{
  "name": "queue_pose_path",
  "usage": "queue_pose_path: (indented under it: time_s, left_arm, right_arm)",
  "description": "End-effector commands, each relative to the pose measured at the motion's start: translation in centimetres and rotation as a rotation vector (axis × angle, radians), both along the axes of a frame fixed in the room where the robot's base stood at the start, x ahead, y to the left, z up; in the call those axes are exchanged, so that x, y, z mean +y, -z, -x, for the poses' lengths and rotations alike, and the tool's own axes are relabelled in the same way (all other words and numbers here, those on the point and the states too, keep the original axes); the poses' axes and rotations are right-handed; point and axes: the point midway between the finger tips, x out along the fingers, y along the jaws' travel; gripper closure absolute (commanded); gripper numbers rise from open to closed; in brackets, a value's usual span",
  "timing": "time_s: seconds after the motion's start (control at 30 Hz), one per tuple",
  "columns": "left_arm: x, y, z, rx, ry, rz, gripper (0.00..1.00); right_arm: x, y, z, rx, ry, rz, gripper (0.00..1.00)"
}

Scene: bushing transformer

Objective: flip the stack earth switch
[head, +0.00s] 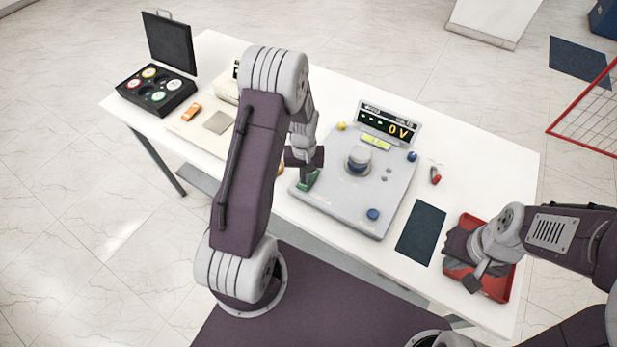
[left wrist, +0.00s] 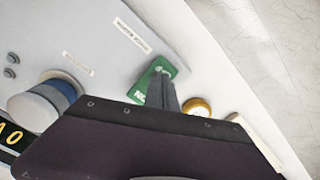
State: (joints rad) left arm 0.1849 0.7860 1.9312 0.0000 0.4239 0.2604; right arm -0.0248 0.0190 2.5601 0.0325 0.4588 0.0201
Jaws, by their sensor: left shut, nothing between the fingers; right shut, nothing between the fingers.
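A grey test panel (head: 335,205) lies on the white table. At its front-left corner is a small green labelled part (head: 301,186), which seems to be the earth switch. My left gripper (head: 309,180) is shut and points down right at it, partly covering it. In the left wrist view the green part (left wrist: 152,76) shows white letters, partly hidden, and the shut fingers (left wrist: 163,88) are over or against it; contact and the switch's position cannot be told. My right gripper (head: 466,266) is shut and empty over a red tray (head: 497,288) at the right.
The panel carries a round grey post (head: 359,158), blue knobs (head: 373,214) and a display (head: 389,122) reading 0 V. A dark mat (head: 420,233) lies between panel and tray. An open black case (head: 156,92) stands far left.

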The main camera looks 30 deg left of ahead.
Motion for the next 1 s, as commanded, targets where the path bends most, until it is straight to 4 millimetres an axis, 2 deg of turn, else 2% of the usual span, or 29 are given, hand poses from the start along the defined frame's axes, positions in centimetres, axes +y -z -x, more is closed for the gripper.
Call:
queue_pose_path:
  time_s: [0.1, 0.6, 1.0]
  left_arm:
    - [0.0, -1.7, 0.0, -0.001, 0.0, 0.0, 1.0]
    - [0.0, -6.5, 0.0, 0.001, 0.0, 0.0, 1.0]
    - [0.0, -6.4, 0.0, 0.001, 0.0, 0.0, 1.0]
  right_arm:
    - [0.0, -1.5, 0.0, 0.0, 0.0, 0.0, 1.0]
    - [0.0, -5.5, 0.0, 0.0, 0.0, 0.0, 1.0]
    - [0.0, -5.4, 0.0, 0.0, 0.0, 0.0, 1.0]
